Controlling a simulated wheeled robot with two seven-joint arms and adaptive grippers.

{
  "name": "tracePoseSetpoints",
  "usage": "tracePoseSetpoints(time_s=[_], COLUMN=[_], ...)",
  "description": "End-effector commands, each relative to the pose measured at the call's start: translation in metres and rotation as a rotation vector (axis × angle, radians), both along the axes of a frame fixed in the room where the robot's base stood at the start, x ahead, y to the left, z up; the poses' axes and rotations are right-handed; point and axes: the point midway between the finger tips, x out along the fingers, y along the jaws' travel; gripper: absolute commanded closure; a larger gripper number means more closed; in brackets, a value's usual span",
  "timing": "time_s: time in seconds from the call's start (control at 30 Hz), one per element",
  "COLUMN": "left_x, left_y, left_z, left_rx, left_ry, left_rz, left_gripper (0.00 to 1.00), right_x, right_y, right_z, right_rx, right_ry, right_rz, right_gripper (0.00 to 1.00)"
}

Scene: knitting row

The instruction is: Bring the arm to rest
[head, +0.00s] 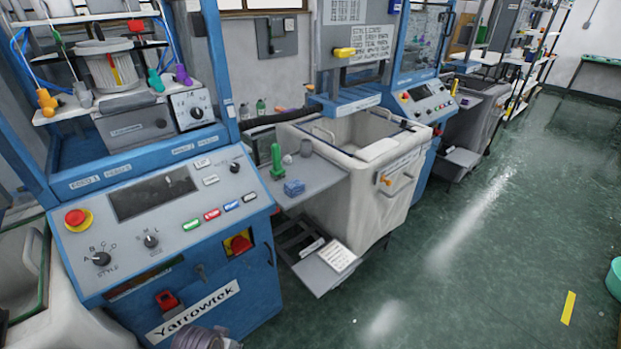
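Neither of my grippers shows its fingers in the head view. Only a grey rounded part, seemingly of my own arm, shows at the bottom edge in front of the blue knitting machine (225,285). I cannot tell which arm it belongs to. The machine's sloping control panel (130,237) has a red emergency button (78,218), a dark screen, knobs and a row of coloured buttons.
A grey side shelf (318,180) holds a green upright item (277,160) and a small blue block (294,188). A large pale bin (345,205) stands right of it. More machines line the row behind. The green floor (480,240) at right is mostly clear.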

Motion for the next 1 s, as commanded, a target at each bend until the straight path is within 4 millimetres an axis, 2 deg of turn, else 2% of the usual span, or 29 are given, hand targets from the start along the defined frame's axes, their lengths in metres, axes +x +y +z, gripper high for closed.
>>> tracePoseSetpoints(time_s=[0.03, 0.27, 0.53, 0.73, 1.0], left_x=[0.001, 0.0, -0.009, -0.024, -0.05], left_y=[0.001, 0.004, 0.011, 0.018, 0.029], left_z=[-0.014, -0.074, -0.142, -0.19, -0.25], left_rx=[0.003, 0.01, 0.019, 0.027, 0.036], left_ry=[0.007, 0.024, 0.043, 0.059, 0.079], left_rz=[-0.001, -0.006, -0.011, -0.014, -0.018], left_gripper=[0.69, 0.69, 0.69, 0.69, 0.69], right_x=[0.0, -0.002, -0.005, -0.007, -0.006], right_y=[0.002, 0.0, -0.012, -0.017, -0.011], right_z=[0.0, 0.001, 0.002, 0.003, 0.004], right_rx=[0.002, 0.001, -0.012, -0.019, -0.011], right_ry=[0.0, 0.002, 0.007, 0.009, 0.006], right_rz=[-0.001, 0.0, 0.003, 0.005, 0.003], right_gripper=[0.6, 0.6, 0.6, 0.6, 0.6])
